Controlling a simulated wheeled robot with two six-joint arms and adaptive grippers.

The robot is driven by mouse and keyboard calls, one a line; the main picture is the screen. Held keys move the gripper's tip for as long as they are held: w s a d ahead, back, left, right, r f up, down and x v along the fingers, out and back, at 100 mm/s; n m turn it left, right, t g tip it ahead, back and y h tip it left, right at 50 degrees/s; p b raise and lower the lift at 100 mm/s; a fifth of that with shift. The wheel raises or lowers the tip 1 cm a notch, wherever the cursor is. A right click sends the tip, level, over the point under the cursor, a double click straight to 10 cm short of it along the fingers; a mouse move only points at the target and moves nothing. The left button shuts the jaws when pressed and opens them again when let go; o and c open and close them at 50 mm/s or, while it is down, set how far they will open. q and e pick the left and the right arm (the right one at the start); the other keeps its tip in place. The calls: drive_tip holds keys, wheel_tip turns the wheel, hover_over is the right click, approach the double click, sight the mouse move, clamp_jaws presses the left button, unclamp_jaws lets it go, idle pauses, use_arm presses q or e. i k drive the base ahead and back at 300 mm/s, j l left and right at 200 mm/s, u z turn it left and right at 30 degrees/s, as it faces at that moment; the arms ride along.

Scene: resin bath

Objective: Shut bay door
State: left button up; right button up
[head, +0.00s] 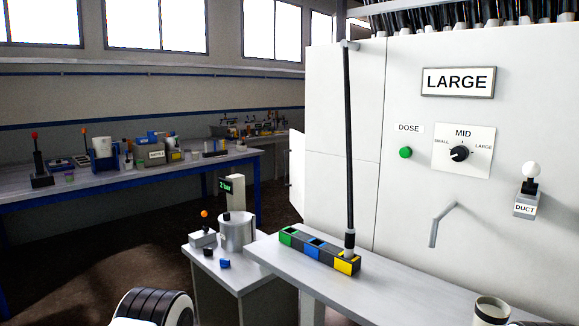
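A white panel (297,165) sticks out at the left edge of the tall white machine (343,120). It may be the bay door standing open, seen nearly edge-on. Its hinge and the bay behind it are hidden. Neither of my grippers is in view. A black ribbed and white rounded part (155,306) at the bottom left looks like part of my arm.
A bench (300,262) with a coloured block row (318,250) and upright black rod (348,150) stands before the machine. A low stand (235,281) with a metal pot (237,232) is left of it. The brown floor at left is open.

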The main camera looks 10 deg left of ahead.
sight(297, 150)
drive_tip(key=i+j, duration=0.2)
drive_tip(key=j, duration=0.15)
drive_tip(key=i+j+z, duration=0.1)
drive_tip(key=j, duration=0.25)
drive_tip(key=i+j, duration=0.45)
drive_tip(key=j, duration=0.25)
drive_tip(key=i+j+z, duration=0.1)
drive_tip(key=j, duration=0.25)
drive_tip(key=i+j+z, duration=0.1)
drive_tip(key=z, duration=0.3)
drive_tip(key=j+z, duration=0.15)
drive_tip(key=z, duration=0.2)
drive_tip(key=i+j+z, duration=0.1)
drive_tip(key=z, duration=0.3)
drive_tip(key=j, duration=0.1)
